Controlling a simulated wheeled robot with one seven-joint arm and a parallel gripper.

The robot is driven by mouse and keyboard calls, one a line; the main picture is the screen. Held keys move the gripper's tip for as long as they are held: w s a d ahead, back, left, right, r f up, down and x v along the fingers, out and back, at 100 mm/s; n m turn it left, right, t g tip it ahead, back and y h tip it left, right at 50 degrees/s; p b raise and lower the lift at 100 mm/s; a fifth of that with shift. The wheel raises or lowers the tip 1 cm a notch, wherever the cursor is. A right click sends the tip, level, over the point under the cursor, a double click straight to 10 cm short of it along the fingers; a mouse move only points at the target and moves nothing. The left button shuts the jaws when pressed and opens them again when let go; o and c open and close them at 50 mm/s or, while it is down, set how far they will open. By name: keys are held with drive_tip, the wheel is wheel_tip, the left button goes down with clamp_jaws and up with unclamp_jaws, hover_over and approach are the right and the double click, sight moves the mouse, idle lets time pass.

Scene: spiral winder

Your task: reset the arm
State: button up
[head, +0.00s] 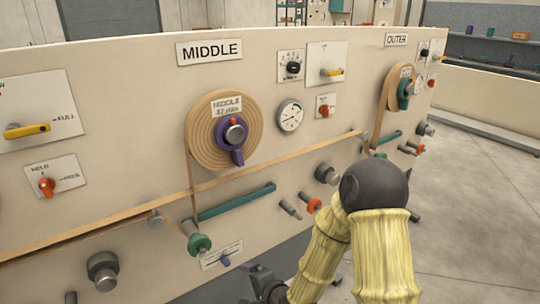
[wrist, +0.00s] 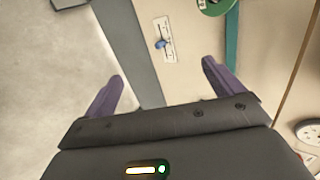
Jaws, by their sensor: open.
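My arm, with yellow ribbed sleeves and a dark elbow, shows at the lower right of the head view. My gripper (head: 265,286) is low at the bottom edge of the head view, in front of the lower panel and partly cut off. In the wrist view my gripper (wrist: 162,72) has its two purple fingers spread wide with nothing between them. Ahead of the fingers is a small white plate with a blue lever (wrist: 161,44). The same blue lever (head: 226,260) shows above my gripper in the head view. The fingers appear apart from the panel.
The long cream panel (head: 110,110) carries a MIDDLE spool (head: 198,150), an OUTER spool (head: 390,88), a gauge (head: 290,116), and several knobs and rollers. A tan strip (head: 270,168) runs along it. Protruding rollers (head: 103,270) sit low. Open floor (head: 475,180) lies at right.

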drive_tip(key=s+d+r+n+g+h, duration=0.35)
drive_tip(key=s+d+r+n, duration=0.2)
drive_tip(key=d, duration=0.45)
drive_tip(key=s+d+r+n+g+h, duration=0.2)
drive_tip(key=s+d+r+n+h, duration=0.35)
drive_tip(key=d, duration=0.45)
wheel_tip(320, 180, up, 16)
drive_tip(key=s+y+p, duration=0.2)
drive_tip(key=p, duration=1.5)
